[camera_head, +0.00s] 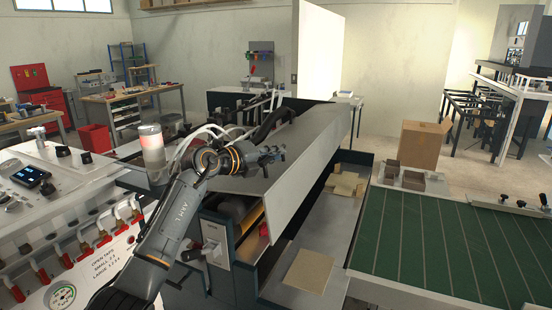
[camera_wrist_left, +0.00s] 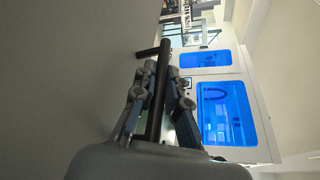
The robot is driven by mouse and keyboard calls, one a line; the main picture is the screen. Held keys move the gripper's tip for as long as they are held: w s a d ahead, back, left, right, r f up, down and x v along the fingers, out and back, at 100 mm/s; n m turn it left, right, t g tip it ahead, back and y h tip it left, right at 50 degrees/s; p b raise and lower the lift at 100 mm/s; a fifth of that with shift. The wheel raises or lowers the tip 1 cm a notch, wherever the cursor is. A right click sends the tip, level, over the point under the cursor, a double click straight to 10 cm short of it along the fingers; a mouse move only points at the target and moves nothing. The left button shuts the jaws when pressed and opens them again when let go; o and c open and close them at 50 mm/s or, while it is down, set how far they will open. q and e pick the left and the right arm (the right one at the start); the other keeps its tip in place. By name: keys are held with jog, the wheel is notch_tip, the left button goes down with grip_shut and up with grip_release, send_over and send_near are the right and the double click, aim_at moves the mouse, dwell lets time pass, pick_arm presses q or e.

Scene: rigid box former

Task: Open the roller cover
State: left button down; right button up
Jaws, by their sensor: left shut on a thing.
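The roller cover (camera_head: 325,138) is a long grey metal lid running away from me along the machine in the head view. Its front edge stands above an opening where part of a roller (camera_head: 232,207) shows. My left gripper (camera_head: 274,155) is over the near part of the cover. In the left wrist view my left gripper (camera_wrist_left: 158,98) is shut on a black bar handle (camera_wrist_left: 153,120), which runs between its fingers beside a plain grey surface (camera_wrist_left: 60,80). The handle is mostly hidden by the gripper in the head view. My right gripper is not in view.
A green conveyor belt (camera_head: 450,240) lies to the right, with a cardboard box (camera_head: 424,145) behind it. Flat cardboard sheets (camera_head: 307,270) lie in the tray beside the cover. A control panel (camera_head: 75,190) with red-handled valves stands at the left.

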pick_arm(q)
jog(key=r, duration=0.1)
jog(key=a+r+n+p, duration=0.1)
jog(key=r, duration=0.1)
jog(key=w+a+r+n+h+p, duration=0.1)
jog(key=shift+a+r, duration=0.15)
jog(key=shift+a, duration=0.05)
jog(key=shift+w+a+r+n+t+h+p, duration=0.25)
jog(key=shift+a+r+n+p, duration=0.1)
jog(key=shift+a+r+n, duration=0.2)
jog(key=shift+w+a+r+n+t+h+p, duration=0.15)
jog(key=shift+a+r+n+h+p, duration=0.15)
jog(key=shift+a+r+n, duration=0.3)
jog(key=shift+d+f, duration=0.1)
jog(key=shift+f, duration=0.05)
jog(key=c, duration=1.4)
grip_release()
jog(key=shift+f, duration=0.15)
jog(key=shift+o, duration=0.2)
jog(key=v, duration=0.7)
jog(key=shift+s, duration=0.2)
